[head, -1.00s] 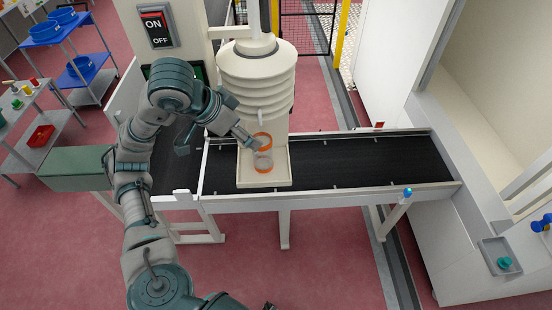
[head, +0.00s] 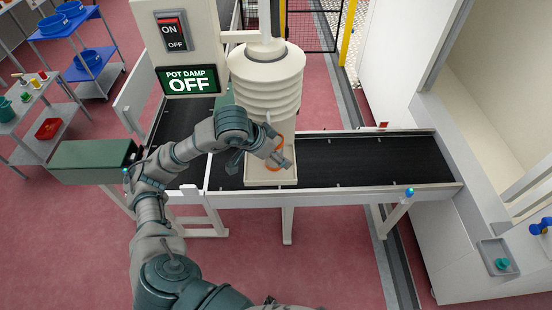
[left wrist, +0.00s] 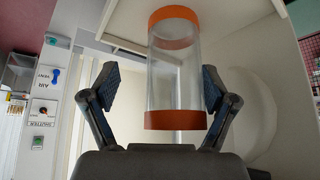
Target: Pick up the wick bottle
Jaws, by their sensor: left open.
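The wick bottle (left wrist: 173,82), a clear cylinder with an orange band at each end, stands between the two spread fingers of my left gripper (left wrist: 159,88) in the left wrist view. Gaps show between the bottle and both finger pads. In the head view my left gripper (head: 281,153) is at the front of the cream ribbed machine, and it partly hides the bottle (head: 274,168). The bottle is on the machine's small cream tray, at the conveyor. My right gripper is not seen.
The cream ribbed machine (head: 265,85) rises right behind the bottle. A black conveyor (head: 375,160) runs to the right, mostly clear. A sign (head: 188,80) reads "POT DAMP OFF". A green box (head: 90,160) is left of my arm.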

